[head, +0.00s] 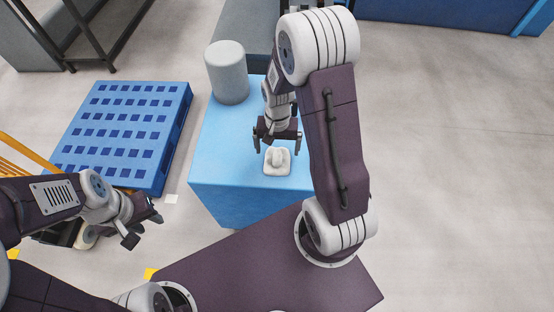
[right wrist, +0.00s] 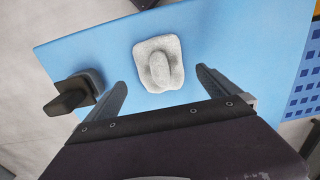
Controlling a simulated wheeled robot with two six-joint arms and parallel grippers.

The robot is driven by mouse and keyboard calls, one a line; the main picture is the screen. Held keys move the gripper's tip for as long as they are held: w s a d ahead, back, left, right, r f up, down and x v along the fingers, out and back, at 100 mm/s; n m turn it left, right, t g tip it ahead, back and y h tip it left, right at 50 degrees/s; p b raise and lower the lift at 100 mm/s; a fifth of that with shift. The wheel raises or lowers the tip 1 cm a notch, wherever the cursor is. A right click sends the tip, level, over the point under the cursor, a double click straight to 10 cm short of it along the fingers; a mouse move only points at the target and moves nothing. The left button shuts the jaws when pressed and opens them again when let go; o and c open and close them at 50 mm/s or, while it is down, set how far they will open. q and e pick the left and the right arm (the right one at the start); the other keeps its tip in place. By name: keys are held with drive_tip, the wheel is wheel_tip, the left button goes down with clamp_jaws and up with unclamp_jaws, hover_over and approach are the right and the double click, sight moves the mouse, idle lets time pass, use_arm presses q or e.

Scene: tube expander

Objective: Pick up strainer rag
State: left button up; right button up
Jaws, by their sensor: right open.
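The strainer rag (head: 277,160) is a small whitish-grey piece with a raised rounded lump on a flat square base. It lies on the blue table (head: 222,170) near its front edge. In the right wrist view the rag (right wrist: 158,64) lies ahead of and between my fingers, apart from them. My right gripper (head: 277,148) is open and empty, just behind the rag in the head view; its two fingers also show in the right wrist view (right wrist: 160,92). My left gripper (head: 143,226) is off to the left, away from the table; its jaw state is unclear.
A grey cylinder (head: 227,72) stands at the table's back left corner. A dark block-like object (right wrist: 73,93) shows left of my fingers in the right wrist view. A blue pallet (head: 125,130) with square holes is left of the table. The tabletop left of the rag is clear.

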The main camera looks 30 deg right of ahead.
sight(277, 154)
wheel_tip(277, 154, down, 5)
drive_tip(key=shift+s+r+b, duration=0.1)
drive_tip(key=shift+b, duration=0.4)
drive_tip(key=c, duration=1.4)
drive_tip(key=shift+r, duration=0.45)
wheel_tip(277, 154, up, 3)
drive_tip(key=shift+p, duration=0.5)
drive_tip(key=w+d+r, duration=0.1)
drive_tip(key=d+r, duration=0.1)
drive_tip(key=d, duration=0.1)
drive_tip(key=w+d+r, duration=0.2)
drive_tip(key=d, duration=0.2)
drive_tip(key=w+d+r+p, duration=0.1)
drive_tip(key=d+r, duration=0.2)
drive_tip(key=shift+w+d, duration=0.3)
drive_tip(key=shift+d, duration=0.1)
